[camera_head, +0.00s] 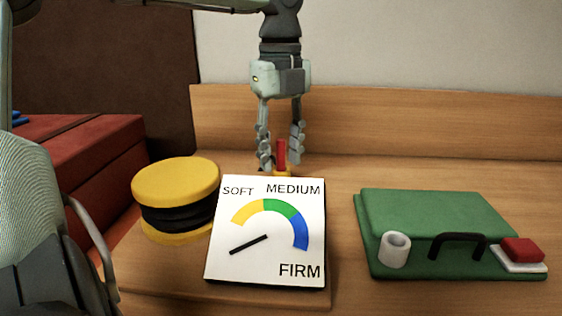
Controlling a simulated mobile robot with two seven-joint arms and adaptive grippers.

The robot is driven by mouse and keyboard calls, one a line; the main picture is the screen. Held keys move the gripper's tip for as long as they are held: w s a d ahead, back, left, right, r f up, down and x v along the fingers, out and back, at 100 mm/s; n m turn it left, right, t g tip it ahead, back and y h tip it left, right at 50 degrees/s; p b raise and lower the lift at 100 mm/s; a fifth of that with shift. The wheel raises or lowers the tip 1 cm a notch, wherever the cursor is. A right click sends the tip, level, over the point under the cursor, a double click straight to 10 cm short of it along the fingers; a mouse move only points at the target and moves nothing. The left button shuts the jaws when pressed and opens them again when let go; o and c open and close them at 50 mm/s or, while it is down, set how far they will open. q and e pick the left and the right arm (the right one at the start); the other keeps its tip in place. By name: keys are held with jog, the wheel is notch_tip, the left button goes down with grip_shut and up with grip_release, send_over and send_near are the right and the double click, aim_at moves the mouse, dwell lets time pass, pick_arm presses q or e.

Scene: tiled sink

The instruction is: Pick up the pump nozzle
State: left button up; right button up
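The pump nozzle appears to be the thin upright red piece (281,152) with a yellow base, standing behind the white gauge board (267,255). The board hides its lower part. My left gripper (281,150) points straight down over it. Its fingers are apart, one on each side of the red piece, with a visible gap on both sides. The left fingertip is close to the yellow base; I cannot tell whether it touches. My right gripper is not in view.
A yellow and black round bellows pump (176,198) stands left of the gauge. A green pad (437,220) with a white cylinder (394,250), black handle (459,240) and red block (522,249) lies right. Wooden surface between gauge and pad is clear. A wooden backboard (400,122) stands behind.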

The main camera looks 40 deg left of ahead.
pick_arm(q)
jog(key=shift+c, duration=0.3)
grip_shut()
